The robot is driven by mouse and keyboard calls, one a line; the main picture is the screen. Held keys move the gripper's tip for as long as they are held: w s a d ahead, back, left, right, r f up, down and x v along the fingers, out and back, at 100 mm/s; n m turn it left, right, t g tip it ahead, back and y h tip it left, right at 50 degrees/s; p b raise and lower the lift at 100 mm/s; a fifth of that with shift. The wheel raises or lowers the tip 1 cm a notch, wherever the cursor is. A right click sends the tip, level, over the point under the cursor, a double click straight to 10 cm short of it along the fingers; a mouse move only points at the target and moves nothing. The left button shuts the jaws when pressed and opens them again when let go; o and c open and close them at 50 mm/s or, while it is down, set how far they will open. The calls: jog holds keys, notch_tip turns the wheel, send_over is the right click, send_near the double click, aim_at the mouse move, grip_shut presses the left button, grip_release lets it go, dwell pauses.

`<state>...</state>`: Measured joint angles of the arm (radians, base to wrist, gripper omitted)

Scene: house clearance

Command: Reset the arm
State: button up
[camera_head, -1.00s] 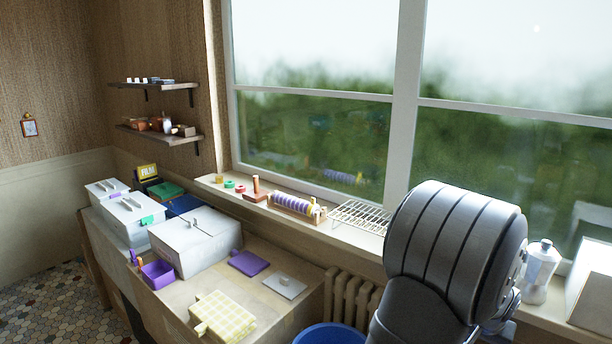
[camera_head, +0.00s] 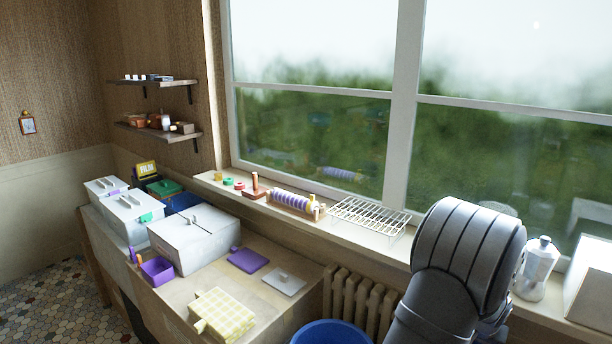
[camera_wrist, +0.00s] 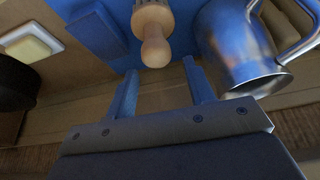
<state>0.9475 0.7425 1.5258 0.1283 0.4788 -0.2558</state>
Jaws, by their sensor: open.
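My gripper (camera_wrist: 162,88) shows in the wrist view with its two blue fingers spread apart and nothing between them. A wooden tool with a rounded handle end (camera_wrist: 155,50) lies just beyond the gap between the fingertips, on a blue surface (camera_wrist: 95,35). A shiny metal jug (camera_wrist: 240,45) with a handle is to the right of the right finger. In the head view only part of my arm shows at the lower right, and the gripper is out of sight there.
White boxes (camera_head: 194,240) stand on the cabinet. A blue bin (camera_head: 331,333) is below. In the wrist view, a soap-like block (camera_wrist: 30,46) and a dark round object (camera_wrist: 14,84) lie left.

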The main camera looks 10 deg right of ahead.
jog(key=s+d+r, duration=0.2)
jog(key=s+r, duration=0.5)
jog(key=s, duration=0.5)
jog(key=w+a+m+g+h, duration=0.1)
jog(key=w+a+m+g, duration=0.2)
jog(key=a, duration=1.1)
jog(key=shift+w+f+m, duration=0.45)
jog(key=shift+w+m, duration=0.6)
jog(key=shift+m, duration=1.85)
jog(key=shift+a, duration=0.1)
